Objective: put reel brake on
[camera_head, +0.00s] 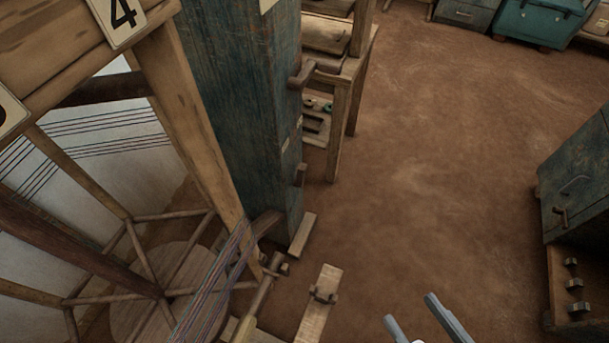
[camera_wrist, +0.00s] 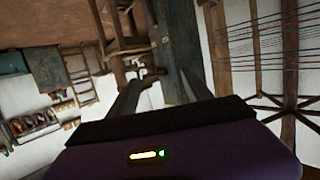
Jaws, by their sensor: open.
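A wooden spoked reel (camera_head: 142,262) stands at the lower left of the head view, with coloured threads running beside it. A wooden lever (camera_head: 262,300) with a pale yellowish end lies by the reel's right side; I cannot tell for sure whether it is the reel brake or how it is set. My gripper (camera_head: 418,310) shows at the bottom edge of the head view, open and empty, to the right of the lever and apart from it. In the wrist view my gripper (camera_wrist: 160,78) is open with nothing between its fingers. The reel's spokes (camera_wrist: 290,105) appear at the right there.
A pale plank (camera_head: 318,312) with a small bracket lies between the lever and my gripper. A tall blue cabinet (camera_head: 250,100) stands behind the reel. A dark blue cabinet (camera_head: 580,180) stands at the right. The brown floor between is clear.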

